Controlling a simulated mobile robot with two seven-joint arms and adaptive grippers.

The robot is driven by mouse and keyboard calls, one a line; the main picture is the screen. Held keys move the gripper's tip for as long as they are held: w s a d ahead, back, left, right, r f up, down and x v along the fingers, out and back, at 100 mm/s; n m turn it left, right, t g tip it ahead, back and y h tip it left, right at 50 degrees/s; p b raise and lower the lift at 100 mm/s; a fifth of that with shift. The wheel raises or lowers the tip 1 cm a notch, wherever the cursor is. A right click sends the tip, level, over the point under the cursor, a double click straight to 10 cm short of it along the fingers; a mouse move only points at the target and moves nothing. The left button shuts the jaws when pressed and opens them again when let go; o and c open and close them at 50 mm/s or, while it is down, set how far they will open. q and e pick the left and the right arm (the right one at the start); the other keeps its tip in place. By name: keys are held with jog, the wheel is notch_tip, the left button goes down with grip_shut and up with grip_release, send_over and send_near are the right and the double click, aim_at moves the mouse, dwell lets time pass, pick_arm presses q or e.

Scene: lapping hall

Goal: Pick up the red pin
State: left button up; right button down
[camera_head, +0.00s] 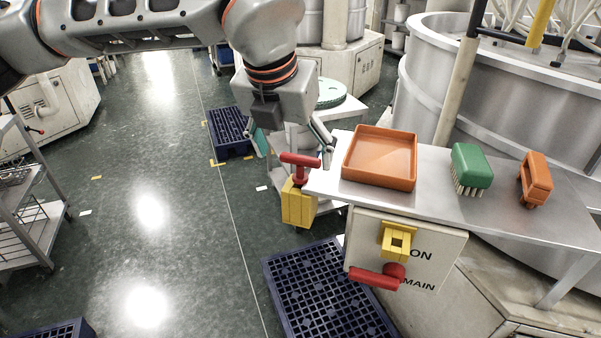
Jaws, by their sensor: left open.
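A red T-shaped pin (300,162) stands upright at the left end of the metal table, its crossbar on top and its stem going down to a yellow block (298,205). My left gripper (293,147) is open, with its fingers spread left and right just above and behind the crossbar in the picture. I cannot tell whether it touches the pin. A second red handle (373,278) sits low on the front of a pale switch panel, below a yellow bracket (396,240). My right gripper is not in view.
The metal table (470,208) holds an orange tray (380,158), a green brush (471,167) and an orange brush-like piece (536,178). The switch panel (430,255) hangs below its front edge. Dark blue crates (325,295) lie on the floor.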

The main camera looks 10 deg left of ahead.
aim_at(299, 158)
pick_arm(q)
jog(key=x, duration=0.3)
jog(key=w+x, duration=0.1)
jog(key=x, duration=0.1)
jog(key=shift+d+r+p, duration=0.1)
jog(key=shift+d+p, duration=0.2)
jog(key=shift+s, duration=0.1)
jog(key=c, duration=1.3)
